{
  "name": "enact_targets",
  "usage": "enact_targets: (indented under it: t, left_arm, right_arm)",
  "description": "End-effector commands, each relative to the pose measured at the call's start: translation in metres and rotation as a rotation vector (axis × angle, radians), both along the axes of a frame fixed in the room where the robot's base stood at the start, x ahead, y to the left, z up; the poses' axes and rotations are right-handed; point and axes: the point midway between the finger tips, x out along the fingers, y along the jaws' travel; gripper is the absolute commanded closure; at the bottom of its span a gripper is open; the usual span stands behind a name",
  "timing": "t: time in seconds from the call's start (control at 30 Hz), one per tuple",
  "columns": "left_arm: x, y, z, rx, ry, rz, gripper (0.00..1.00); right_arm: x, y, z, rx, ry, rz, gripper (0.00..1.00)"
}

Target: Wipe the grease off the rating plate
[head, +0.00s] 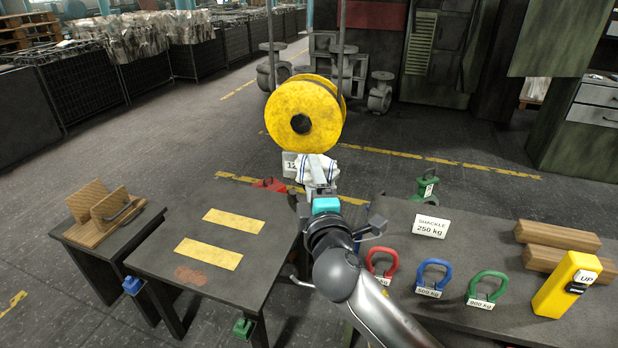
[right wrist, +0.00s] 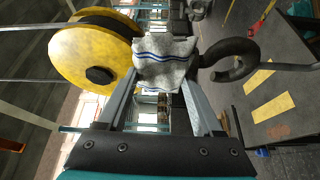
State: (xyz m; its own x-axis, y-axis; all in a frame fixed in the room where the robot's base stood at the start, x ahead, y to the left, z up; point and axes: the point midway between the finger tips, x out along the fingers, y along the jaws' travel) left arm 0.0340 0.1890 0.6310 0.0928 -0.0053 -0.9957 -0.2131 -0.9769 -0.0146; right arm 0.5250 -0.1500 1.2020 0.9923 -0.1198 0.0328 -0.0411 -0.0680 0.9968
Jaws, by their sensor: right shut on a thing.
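My right gripper (head: 317,184) is shut on a white cloth with blue stripes (head: 318,168), which also shows between the fingers in the right wrist view (right wrist: 166,64). A pale plate marked "12" (head: 290,164), apparently the rating plate, shows just left of the cloth, which covers the rest of it. I cannot tell whether the cloth touches it, and no grease can be made out. Behind and above is a yellow hoist wheel (head: 302,112) hanging on rods or cables. A dark hook (right wrist: 236,62) shows beside the cloth in the right wrist view. My left gripper is not in view.
A dark table (head: 170,250) with yellow stripes stands left. The right bench holds a "shackle 250 kg" sign (head: 431,226), red (head: 382,262), blue (head: 433,276) and green (head: 487,288) shackles, wooden blocks (head: 557,236) and a yellow control box (head: 567,285). Open floor lies behind.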

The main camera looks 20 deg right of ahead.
Motion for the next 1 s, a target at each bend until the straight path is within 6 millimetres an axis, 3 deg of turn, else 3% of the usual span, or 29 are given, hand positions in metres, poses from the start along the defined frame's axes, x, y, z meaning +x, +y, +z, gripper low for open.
enact_targets:
  t: [0.13, 0.7, 1.0]
  left_arm:
    - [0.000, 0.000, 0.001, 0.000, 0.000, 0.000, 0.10]
    - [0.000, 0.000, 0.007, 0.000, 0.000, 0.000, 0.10]
    - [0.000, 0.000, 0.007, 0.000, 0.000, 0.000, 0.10]
  right_arm:
    - [-0.003, -0.004, 0.001, -0.004, 0.001, -0.015, 0.77]
    - [-0.049, 0.026, 0.000, -0.001, 0.002, -0.006, 0.77]
    - [-0.052, 0.028, 0.000, -0.002, 0.000, -0.006, 0.77]
